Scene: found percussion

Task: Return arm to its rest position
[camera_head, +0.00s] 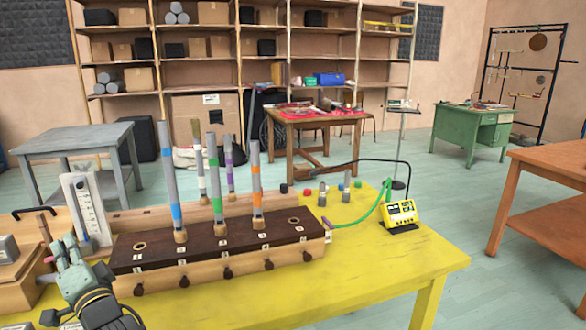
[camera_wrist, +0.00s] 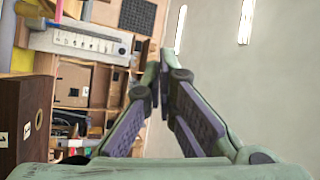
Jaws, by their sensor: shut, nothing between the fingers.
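My gripper (camera_head: 66,245) is at the lower left of the head view, above the left end of the yellow table (camera_head: 380,265) and near a white upright gauge (camera_head: 90,208). In the wrist view its two fingers meet at the tips (camera_wrist: 164,62), shut with nothing between them. The wrist view is turned on its side, with the gauge (camera_wrist: 85,42) at upper left and ceiling lights at right.
A dark-topped wooden block (camera_head: 200,247) with several upright banded tubes stands just right of my gripper. A yellow meter (camera_head: 400,213) with a green cable sits at the table's right. The table's front right is clear. Shelves (camera_head: 270,57) stand behind.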

